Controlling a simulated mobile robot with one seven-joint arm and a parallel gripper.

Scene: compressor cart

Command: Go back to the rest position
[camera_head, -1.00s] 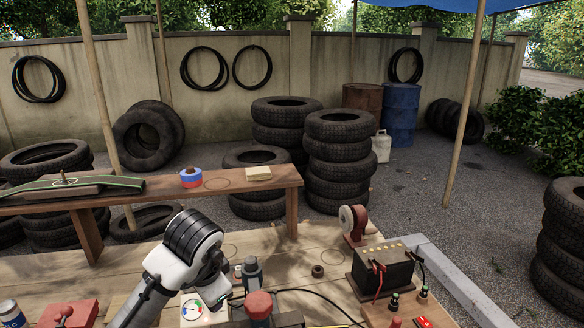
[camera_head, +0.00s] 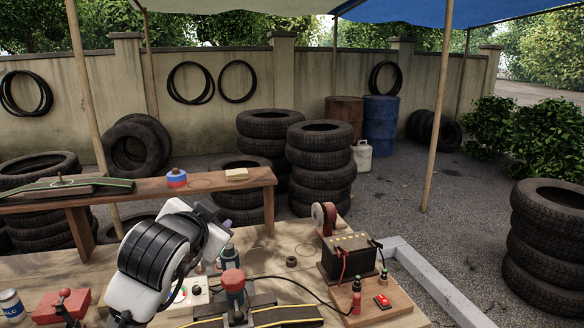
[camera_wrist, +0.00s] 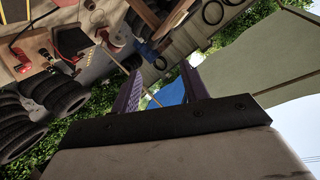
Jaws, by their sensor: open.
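My gripper (camera_wrist: 162,82) shows in the wrist view with two purple fingers apart and nothing between them. The wrist camera looks outward at a steep tilt, with the yard, blue canopy and sky beyond the fingers. In the head view my white and black arm is folded over the left part of the wooden workbench (camera_head: 270,262), and I cannot make out the fingers there. The arm partly hides a white box with a gauge (camera_head: 197,291). A red-topped tool or valve (camera_head: 233,280) stands right of the arm, and the arm looks clear of it.
A black battery (camera_head: 345,257) with clamps and a red grinder wheel (camera_head: 325,217) stand on the bench's right. A red vise-like block (camera_head: 66,303) and a blue can (camera_head: 11,304) are at left. A rear shelf (camera_head: 150,195) holds small items. Tyre stacks (camera_head: 320,170) stand behind.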

